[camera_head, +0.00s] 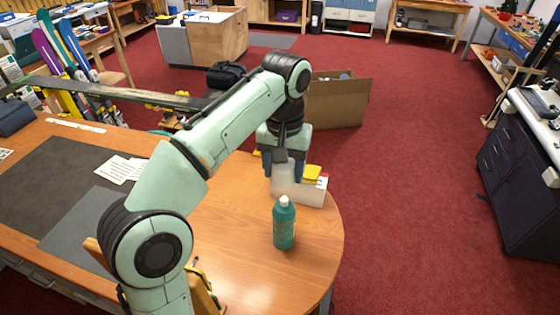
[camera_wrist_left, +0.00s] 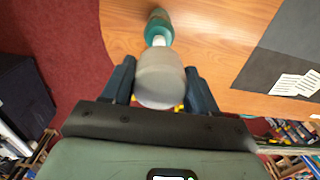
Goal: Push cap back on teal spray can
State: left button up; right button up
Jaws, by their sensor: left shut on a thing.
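The teal spray can (camera_head: 284,226) stands upright near the rounded end of the wooden bench, its white nozzle (camera_head: 284,200) bare. In the left wrist view the can (camera_wrist_left: 157,23) is beyond the fingers. My left gripper (camera_head: 283,168) points down behind the can and is shut on a pale, translucent cap (camera_head: 282,182). In the left wrist view the cap (camera_wrist_left: 159,76) sits between the two dark fingers. My right gripper is out of view.
A white box (camera_head: 313,193) with a yellow item (camera_head: 312,173) on it is right beside the held cap. Grey mats (camera_head: 60,180) and papers (camera_head: 120,168) cover the bench's left part. The bench surface (camera_head: 252,262) in front of the can is clear.

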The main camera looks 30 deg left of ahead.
pick_arm(q)
jog(key=shift+s+d+f, duration=0.1)
jog(key=shift+d+f, duration=0.05)
jog(key=shift+f, duration=0.4)
notch_tip(320, 180, down, 2)
jog(key=shift+f, duration=1.05)
jog(key=shift+f+b, duration=0.1)
jog(key=shift+b, duration=0.2)
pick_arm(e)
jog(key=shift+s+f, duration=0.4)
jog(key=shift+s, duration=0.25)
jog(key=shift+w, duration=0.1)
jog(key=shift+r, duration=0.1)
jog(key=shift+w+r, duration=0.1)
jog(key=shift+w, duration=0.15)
pick_arm(q)
jog(key=shift+f, duration=0.15)
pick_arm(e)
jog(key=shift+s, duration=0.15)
